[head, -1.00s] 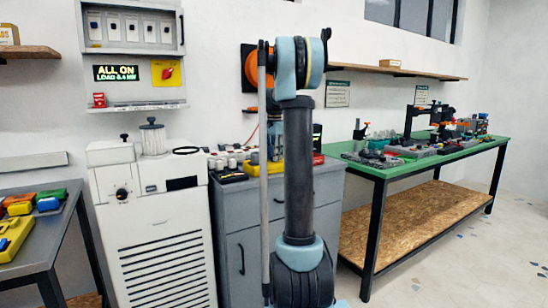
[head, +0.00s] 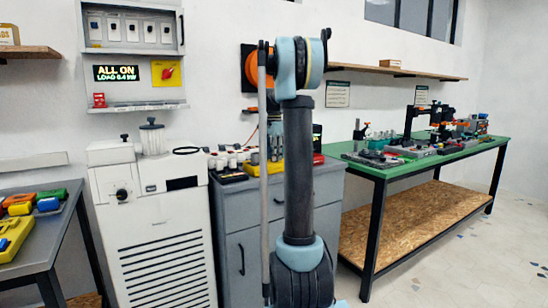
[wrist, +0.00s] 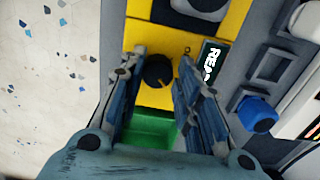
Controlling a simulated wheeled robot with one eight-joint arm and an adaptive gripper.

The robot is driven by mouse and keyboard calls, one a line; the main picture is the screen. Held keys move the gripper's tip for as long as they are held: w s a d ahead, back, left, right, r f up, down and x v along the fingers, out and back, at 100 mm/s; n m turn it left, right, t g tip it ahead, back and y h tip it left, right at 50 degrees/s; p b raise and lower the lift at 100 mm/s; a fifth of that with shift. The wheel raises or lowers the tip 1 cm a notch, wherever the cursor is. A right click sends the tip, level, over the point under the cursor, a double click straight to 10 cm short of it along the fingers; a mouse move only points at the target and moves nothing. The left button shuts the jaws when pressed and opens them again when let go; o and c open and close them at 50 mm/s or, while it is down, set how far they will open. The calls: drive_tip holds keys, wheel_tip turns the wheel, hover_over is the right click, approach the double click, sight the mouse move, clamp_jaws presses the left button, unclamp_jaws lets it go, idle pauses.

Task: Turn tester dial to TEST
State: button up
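The tester is a yellow panel with a round black dial (wrist: 157,72) in the wrist view. A small dark display (wrist: 211,60) with partly visible white letters "REA" sits beside it. My gripper (wrist: 162,58) is open, one finger on each side of the dial, with gaps visible between fingers and dial. In the head view my arm hides much of the tester's spot on the grey cabinet.
A green recess (wrist: 155,130) lies below the dial in the wrist view. A blue round knob (wrist: 257,113) and grey fittings stand close to the right finger. In the head view, a green-topped bench (head: 440,157) is at right and a white machine (head: 150,215) at left.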

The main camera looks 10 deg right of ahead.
drive_tip(key=shift+o, duration=0.9)
wheel_tip(320, 180, up, 12)
drive_tip(key=shift+f, duration=0.1)
